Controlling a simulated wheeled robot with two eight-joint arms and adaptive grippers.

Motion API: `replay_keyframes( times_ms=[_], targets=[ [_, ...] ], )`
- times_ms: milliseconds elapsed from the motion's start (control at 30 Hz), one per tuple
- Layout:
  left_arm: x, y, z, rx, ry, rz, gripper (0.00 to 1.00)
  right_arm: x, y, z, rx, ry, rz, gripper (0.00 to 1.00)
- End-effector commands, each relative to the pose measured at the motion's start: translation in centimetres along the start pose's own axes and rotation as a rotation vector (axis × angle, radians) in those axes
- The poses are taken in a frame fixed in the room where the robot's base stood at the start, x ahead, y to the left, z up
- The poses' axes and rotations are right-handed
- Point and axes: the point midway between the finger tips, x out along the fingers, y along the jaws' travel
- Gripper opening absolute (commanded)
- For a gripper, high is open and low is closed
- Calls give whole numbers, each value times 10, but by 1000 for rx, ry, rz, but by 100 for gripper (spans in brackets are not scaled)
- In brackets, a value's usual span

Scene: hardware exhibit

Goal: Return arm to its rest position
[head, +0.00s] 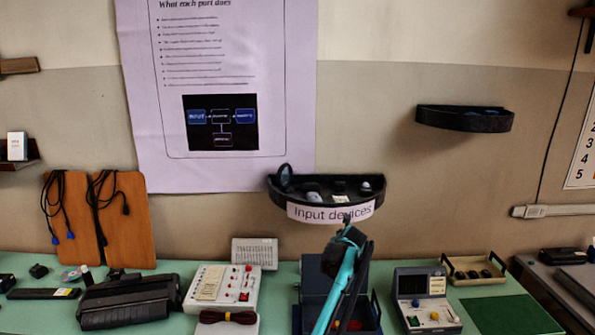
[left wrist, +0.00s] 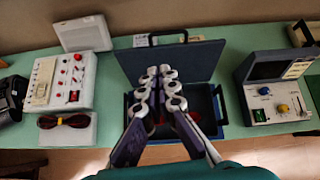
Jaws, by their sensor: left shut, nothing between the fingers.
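My left arm rises from the bottom of the head view, with a teal link in front of a dark blue case (head: 314,283). My left gripper (head: 347,220) is at its upper end, just below the "Input devices" label in the picture. In the left wrist view the gripper (left wrist: 159,71) has its two fingers together with nothing between them. It is over the open blue case (left wrist: 195,62), whose lid stands up behind. The fingers hide part of the case's inside; some red shows there. My right gripper is in neither view.
A black wall shelf (head: 280,198) holds small devices. On the green table (head: 215,327) stand a white control panel (head: 215,287), a grey instrument (head: 424,300), a beige tray (head: 457,272) and a black printer-like device (head: 130,300). A green mat (head: 510,314) is bare.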

Motion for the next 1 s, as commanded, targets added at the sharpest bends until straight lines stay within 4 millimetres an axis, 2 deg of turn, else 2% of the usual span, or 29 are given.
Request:
replay_keyframes(
  times_ms=[367,467,633,767,867,1000],
  targets=[
    [-29,45,17,-303,29,23,0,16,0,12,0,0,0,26],
    [-43,66,20,-433,39,34,0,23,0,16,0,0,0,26],
    [-85,119,15,-755,59,65,0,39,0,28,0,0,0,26],
    [-124,164,-5,-1041,73,96,0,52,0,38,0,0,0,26],
    [-155,198,-30,-1260,79,122,0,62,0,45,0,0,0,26],
    [-198,244,-77,-1567,81,161,0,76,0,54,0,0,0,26]
  ],
)
